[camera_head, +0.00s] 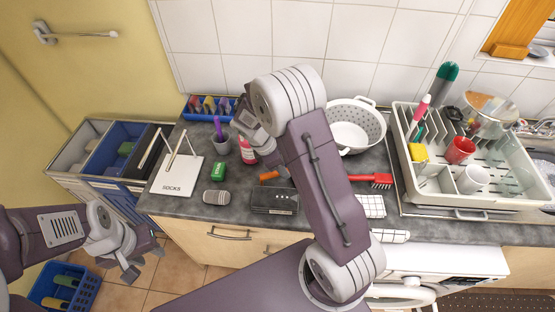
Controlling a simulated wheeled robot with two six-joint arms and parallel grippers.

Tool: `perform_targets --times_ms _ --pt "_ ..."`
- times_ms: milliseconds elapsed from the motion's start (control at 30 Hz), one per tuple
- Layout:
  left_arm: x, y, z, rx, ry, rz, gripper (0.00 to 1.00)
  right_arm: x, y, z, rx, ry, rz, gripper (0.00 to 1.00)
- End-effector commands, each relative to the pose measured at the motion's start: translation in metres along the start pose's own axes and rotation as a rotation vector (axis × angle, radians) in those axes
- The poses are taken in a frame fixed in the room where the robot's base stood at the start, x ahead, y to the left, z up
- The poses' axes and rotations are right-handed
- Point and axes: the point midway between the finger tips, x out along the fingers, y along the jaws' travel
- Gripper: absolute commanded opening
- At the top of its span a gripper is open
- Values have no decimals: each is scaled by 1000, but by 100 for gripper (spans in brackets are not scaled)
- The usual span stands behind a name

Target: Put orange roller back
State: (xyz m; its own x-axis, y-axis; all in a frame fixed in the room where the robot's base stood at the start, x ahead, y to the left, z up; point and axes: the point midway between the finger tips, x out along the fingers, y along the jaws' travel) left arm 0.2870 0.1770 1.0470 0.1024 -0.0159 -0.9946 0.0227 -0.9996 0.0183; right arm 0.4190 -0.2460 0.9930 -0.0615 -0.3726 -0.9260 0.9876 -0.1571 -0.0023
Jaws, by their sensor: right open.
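A small orange object (268,176), likely the orange roller, lies on the dark counter (237,180). Its right end is close to my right arm, which crosses the middle of the view and hides part of the counter. My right gripper (246,127) is up and back from the orange object, above the area by the grey cup (221,146) and pink-red bottle (247,152). It is open, and I see nothing held in it. My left gripper (142,262) hangs low at the left, off the counter's front, with its fingers apart and empty.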

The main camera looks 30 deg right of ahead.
Motion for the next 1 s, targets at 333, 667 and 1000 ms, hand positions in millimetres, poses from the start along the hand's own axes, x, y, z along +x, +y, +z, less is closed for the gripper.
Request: perform_targets --times_ms 333,667,1000 --pt "2 0 0 0 0 0 36 -82 1 -1 0 1 4 41" --pt "2 0 0 0 0 0 36 -94 -10 -1 75 32 -6 41" --pt "3 0 0 0 0 0 36 -68 -128 -22 1266 391 -185 41"
